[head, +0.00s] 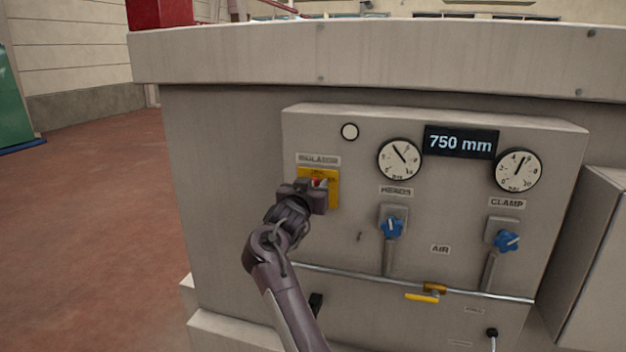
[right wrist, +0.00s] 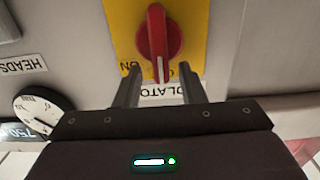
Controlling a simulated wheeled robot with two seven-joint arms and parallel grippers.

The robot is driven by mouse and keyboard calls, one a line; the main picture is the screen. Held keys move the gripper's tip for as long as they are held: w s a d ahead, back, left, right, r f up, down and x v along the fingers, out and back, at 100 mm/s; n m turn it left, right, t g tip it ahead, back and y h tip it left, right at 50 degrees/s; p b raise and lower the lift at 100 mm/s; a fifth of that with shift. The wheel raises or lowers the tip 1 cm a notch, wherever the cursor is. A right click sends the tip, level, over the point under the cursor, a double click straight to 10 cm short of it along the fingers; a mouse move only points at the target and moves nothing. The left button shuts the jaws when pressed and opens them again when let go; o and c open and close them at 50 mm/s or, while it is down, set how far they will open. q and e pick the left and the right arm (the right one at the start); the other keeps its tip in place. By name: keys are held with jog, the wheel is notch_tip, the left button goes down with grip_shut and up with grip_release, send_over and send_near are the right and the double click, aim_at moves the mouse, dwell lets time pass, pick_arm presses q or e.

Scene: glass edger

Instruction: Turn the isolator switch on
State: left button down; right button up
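The isolator switch is a red knob (right wrist: 159,36) with a white mark on a yellow plate (right wrist: 195,22). In the head view the yellow plate (head: 333,192) is on the left of the machine's panel, under the ISOLATOR label, and my gripper hides much of the knob. My right gripper (head: 318,184) is in front of the plate. In the right wrist view its two fingers (right wrist: 160,82) are open, one on each side of the knob's white-marked end, with gaps showing. Whether the tips reach the knob's depth is unclear. My left gripper is not in view.
On the panel are a white round lamp (head: 349,132), two dials (head: 400,159) (head: 518,170), a 750 mm display (head: 460,142) and blue valve knobs (head: 391,227) (head: 507,241). A pipe with a yellow lever (head: 421,297) runs below. Floor to the left is clear.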

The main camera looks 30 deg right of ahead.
jog(key=shift+w, duration=0.2)
jog(key=shift+c, duration=0.3)
grip_shut()
jog(key=shift+f, duration=0.1)
jog(key=shift+s+d+f+m+b, duration=0.25)
jog(key=shift+s+d+m+b, duration=0.05)
jog(key=shift+m+b, duration=1.7)
jog(key=shift+s+d+f+m+b, duration=0.25)
jog(key=shift+s+m+b, duration=0.1)
jog(key=shift+m+b, duration=1.65)
jog(key=shift+s+d+f+m+b, duration=0.25)
jog(key=shift+s+d+m+b, duration=0.05)
jog(key=shift+m+b, duration=1.65)
